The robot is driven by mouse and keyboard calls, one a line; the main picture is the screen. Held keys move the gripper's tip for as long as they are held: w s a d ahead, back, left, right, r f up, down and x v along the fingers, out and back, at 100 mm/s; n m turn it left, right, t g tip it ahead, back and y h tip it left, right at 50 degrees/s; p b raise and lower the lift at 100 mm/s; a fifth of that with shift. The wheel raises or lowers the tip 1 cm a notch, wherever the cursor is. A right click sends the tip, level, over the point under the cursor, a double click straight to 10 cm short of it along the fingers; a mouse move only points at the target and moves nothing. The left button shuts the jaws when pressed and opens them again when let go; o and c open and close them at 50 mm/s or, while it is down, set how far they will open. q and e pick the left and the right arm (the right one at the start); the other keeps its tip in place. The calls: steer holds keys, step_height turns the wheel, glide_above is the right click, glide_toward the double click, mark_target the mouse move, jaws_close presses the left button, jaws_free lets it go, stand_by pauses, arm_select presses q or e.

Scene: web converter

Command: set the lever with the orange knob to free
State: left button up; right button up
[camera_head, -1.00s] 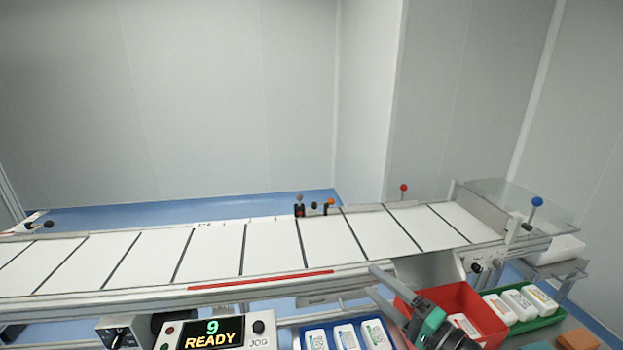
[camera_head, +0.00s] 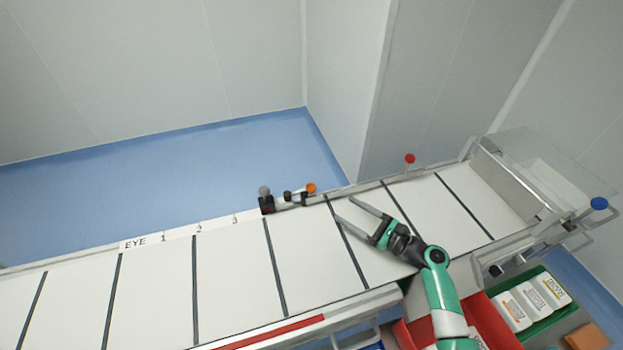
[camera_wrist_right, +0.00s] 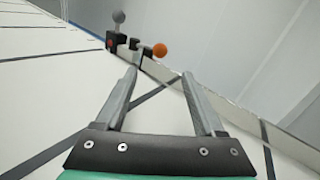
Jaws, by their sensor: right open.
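The orange knob (camera_head: 310,188) sits on a small dark lever mount at the far edge of the white web, right of a grey knob (camera_head: 264,190). In the right wrist view the orange knob (camera_wrist_right: 159,50) shows ahead, beyond and between the fingertips. My right gripper (camera_head: 346,208) is over the web, below and right of the orange knob, with its fingers apart and empty. It also shows in the right wrist view (camera_wrist_right: 158,78). It is apart from the lever. My left gripper is not in view.
A red knob (camera_head: 409,158) stands farther right along the far edge, and a blue knob (camera_head: 599,203) at the right end. A red bin (camera_head: 492,322) and a green tray (camera_head: 571,301) with white boxes lie at the near right. The web (camera_head: 235,270) left of my gripper is clear.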

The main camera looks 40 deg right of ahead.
mark_target(317, 196)
steer(key=shift+w+a+f, duration=0.1)
steer(key=shift+w+a, duration=0.1)
steer(key=w+b, duration=0.1)
steer(key=w, duration=0.2)
steer(key=w+b, duration=0.1)
steer(key=w, duration=0.2)
steer(key=w+a+b, duration=0.1)
steer(key=w+b, duration=0.1)
steer(key=w, duration=0.2)
steer(key=shift+a, duration=0.1)
steer(key=shift+w, duration=0.55)
steer(key=shift+s, duration=0.1)
jaws_close()
